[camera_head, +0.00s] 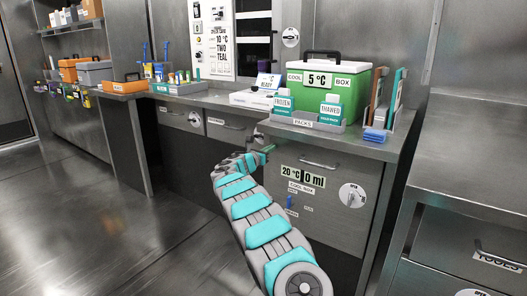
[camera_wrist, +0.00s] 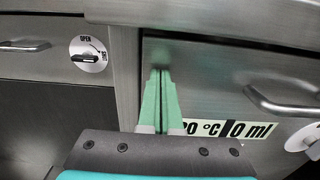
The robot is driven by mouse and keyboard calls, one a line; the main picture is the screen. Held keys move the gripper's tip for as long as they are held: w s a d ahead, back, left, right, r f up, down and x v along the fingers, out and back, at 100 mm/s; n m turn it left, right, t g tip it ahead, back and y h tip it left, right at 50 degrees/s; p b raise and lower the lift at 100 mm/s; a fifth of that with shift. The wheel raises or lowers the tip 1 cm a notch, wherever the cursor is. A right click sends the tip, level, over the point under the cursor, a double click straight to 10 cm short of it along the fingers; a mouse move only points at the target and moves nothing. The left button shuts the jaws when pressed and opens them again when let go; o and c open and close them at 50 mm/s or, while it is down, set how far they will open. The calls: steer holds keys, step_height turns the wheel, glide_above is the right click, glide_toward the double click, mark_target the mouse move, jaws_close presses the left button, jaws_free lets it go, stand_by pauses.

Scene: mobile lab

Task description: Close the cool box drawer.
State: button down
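The cool box drawer (camera_head: 325,208) is the grey metal front under the right part of the counter, with a "20 °C 0 ml" and "COOL BOX" label and a bar handle (camera_head: 318,165). In the wrist view its front (camera_wrist: 215,75) fills the right half, with the handle (camera_wrist: 285,105) at the right. I cannot tell whether it stands slightly out or flush. My gripper (camera_wrist: 160,75) has its green fingers together with nothing between them, pointing at the upper left part of the drawer front, left of the handle. Touching or a small gap cannot be told. My gripper also shows in the head view (camera_head: 267,149).
A green cool box (camera_head: 345,98) and a packs tray (camera_head: 305,122) stand on the counter above. Another drawer (camera_head: 228,122) is to the left. A lower steel counter (camera_head: 475,150) is at the right. The floor (camera_head: 100,220) at the left is clear.

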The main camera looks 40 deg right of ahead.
steer(key=shift+w+d+r, duration=0.15)
steer(key=shift+w+d, duration=0.05)
steer(key=shift+d, duration=0.45)
steer(key=shift+w, duration=0.1)
steer(key=shift+d, duration=0.2)
steer(key=shift+a, duration=0.15)
